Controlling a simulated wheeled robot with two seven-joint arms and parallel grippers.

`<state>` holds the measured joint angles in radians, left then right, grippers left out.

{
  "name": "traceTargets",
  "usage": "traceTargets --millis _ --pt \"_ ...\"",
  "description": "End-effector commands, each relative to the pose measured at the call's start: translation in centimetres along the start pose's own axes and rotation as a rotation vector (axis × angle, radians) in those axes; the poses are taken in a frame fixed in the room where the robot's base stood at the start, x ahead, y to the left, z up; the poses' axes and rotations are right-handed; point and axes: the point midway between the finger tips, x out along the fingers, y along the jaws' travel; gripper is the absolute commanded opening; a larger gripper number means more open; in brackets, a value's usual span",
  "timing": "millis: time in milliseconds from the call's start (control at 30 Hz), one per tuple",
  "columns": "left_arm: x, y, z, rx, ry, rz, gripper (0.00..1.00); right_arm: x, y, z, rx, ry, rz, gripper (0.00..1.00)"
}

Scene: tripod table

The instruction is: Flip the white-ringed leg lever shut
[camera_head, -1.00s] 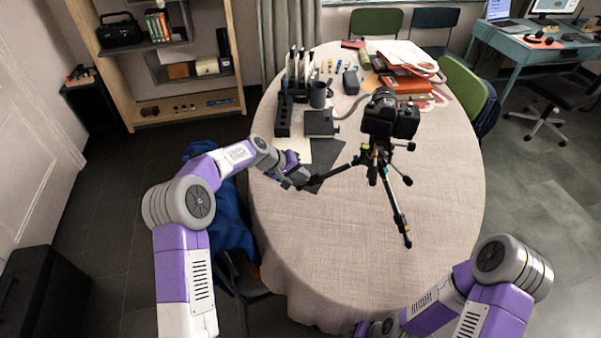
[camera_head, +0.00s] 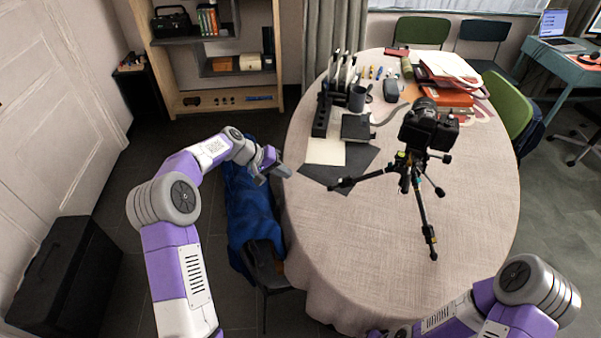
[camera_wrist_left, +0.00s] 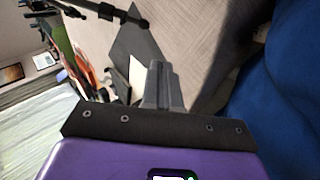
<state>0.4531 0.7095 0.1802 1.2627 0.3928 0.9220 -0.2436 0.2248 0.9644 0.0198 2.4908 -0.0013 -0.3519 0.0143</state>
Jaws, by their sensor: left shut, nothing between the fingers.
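The black tripod (camera_head: 404,172) stands on the table with a black camera (camera_head: 428,130) on top and its legs spread. One leg (camera_head: 368,178) points left, with its foot over a dark grey sheet; another leg (camera_head: 426,222) points to the front. The leg levers are too small to make out, and I cannot tell a white ring on any of them. My left gripper (camera_head: 272,165) is shut and empty at the table's left edge, apart from the left leg's foot. In the left wrist view its fingers (camera_wrist_left: 162,86) are together, with a tripod leg (camera_wrist_left: 100,10) beyond them.
The round table (camera_head: 350,245) has clear cloth at the front. A black organizer (camera_head: 322,115), a mug (camera_head: 357,98) and a grey box (camera_head: 356,127) stand behind the left leg. A chair with blue cloth (camera_head: 252,210) is below my left forearm.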

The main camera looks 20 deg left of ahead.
Motion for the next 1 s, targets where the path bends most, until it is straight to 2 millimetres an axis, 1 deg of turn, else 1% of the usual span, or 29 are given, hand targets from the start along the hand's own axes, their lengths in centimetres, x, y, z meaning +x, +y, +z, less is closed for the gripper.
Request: traceTargets --millis 33,200,533,867,967,1000 --pt "-0.8 -0.3 -0.1 0.0 0.0 0.0 0.0 -0.3 -0.1 0.0 0.0 0.0 0.0 0.43" --pt "-2.0 -1.2 -0.4 0.003 -0.003 0.001 0.0 -0.7 -0.2 0.0 0.0 0.0 0.0 0.43" --pt "-2.4 -1.6 -0.4 0.005 -0.005 0.001 0.0 -0.7 -0.3 0.0 0.0 0.0 0.0 0.43" --pt "-2.5 -1.4 -0.5 0.005 -0.005 0.001 0.0 -0.9 -0.3 0.0 0.0 0.0 0.0 0.43" --pt "-3.4 -0.6 -0.7 0.005 -0.005 0.001 0.0 -2.0 -0.8 0.1 0.0 0.0 0.0 0.43" --pt "-4.0 0.0 -0.8 0.005 -0.005 0.001 0.0 -2.8 -1.1 0.1 0.0 0.0 0.0 0.43"
